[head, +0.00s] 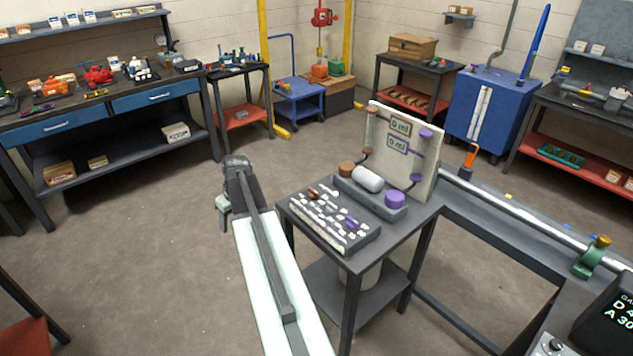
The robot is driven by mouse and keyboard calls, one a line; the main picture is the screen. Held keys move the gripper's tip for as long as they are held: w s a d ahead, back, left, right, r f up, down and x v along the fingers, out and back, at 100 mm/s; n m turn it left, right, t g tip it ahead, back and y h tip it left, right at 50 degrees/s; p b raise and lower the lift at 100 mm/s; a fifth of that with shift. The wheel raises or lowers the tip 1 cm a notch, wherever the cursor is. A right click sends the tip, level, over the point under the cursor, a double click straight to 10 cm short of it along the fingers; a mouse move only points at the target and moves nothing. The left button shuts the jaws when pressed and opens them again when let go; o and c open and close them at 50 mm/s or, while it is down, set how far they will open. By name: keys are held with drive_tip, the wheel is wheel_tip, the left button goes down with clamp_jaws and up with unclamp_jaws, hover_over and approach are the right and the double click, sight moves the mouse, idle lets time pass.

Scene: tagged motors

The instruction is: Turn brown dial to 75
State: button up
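A brown dial (347,169) sits at the left end of a grey base on a small dark table, beside a white cylinder (368,179). A purple dial (395,200) sits at the base's right end. Behind them stands a cream panel (379,178) with a brown-framed display (400,126) and a purple-framed display (397,144); each seems to begin with 0, the rest too small to read. My arm reaches up from the bottom; my gripper (223,207) is left of the table, apart from the dial, its fingers too small and partly hidden to judge.
A grey board (328,222) with small white pieces, a brown piece and a purple piece lies in front of the dials. A dark bench with a long metal bar (528,219) adjoins on the right. Open floor (130,260) lies to the left.

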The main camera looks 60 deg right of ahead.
drive_tip(key=s+d+r+m+t+p, duration=0.15)
drive_tip(key=s+d, duration=0.25)
drive_tip(key=d, duration=0.5)
drive_tip(key=s+d+r+n+g, duration=0.1)
drive_tip(key=s+d+r, duration=0.15)
drive_tip(key=d, duration=0.65)
drive_tip(key=m+t+h+p, duration=0.1)
drive_tip(key=h, duration=0.1)
approach(314, 190)
drive_tip(key=f, duration=0.1)
drive_tip(key=b+x, duration=0.7)
drive_tip(key=x, duration=0.1)
drive_tip(key=shift+w+f, duration=0.15)
drive_tip(key=shift+f, duration=0.05)
drive_tip(key=shift+r, duration=0.1)
